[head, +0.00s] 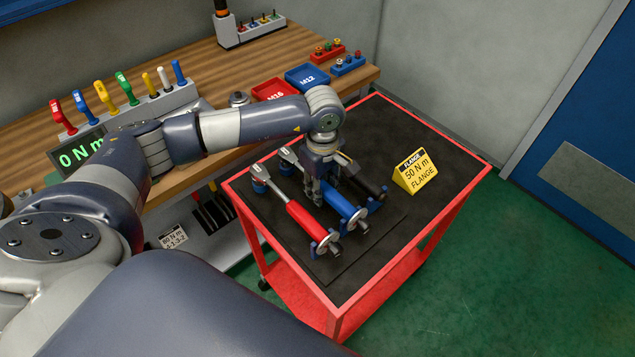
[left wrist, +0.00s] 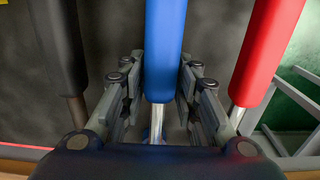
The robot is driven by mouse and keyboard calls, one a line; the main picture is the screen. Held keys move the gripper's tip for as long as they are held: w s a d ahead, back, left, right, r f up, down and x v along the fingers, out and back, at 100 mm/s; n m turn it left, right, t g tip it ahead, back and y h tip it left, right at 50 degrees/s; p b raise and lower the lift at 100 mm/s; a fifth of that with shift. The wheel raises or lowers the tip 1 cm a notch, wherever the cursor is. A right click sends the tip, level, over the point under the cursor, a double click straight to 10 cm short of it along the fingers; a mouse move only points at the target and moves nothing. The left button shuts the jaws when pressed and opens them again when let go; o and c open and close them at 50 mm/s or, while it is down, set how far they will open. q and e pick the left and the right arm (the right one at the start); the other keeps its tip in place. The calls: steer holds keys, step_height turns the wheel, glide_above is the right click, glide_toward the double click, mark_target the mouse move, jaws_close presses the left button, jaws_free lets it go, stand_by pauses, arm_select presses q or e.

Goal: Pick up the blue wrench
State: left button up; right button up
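The blue wrench (head: 340,206) lies on the black top of the red cart, between the red wrench (head: 306,219) and a black-handled wrench (head: 370,186). My left gripper (head: 318,198) points down over it, and the arm hides part of the wrench. In the left wrist view the blue handle (left wrist: 165,50) runs between the two fingers, with both fingertips close against its sides, and a metal shaft shows below it. The fingers look closed on the handle. The wrench still lies in line with its neighbours. My right gripper is not in view.
The red wrench and black-handled wrench lie close on either side. A yellow 50 N m flange sign (head: 417,172) stands on the cart (head: 447,210) to the right. A wooden workbench (head: 215,72) with trays and coloured tools is behind left. The cart's front right is clear.

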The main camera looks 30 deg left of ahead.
mark_target(322, 183)
arm_select(q)
jaws_close()
steer(key=shift+w, duration=0.1)
steer(key=shift+r, duration=0.1)
step_height(322, 183, up, 9)
steer(key=shift+b, duration=1.15)
steer(key=shift+r, duration=0.45)
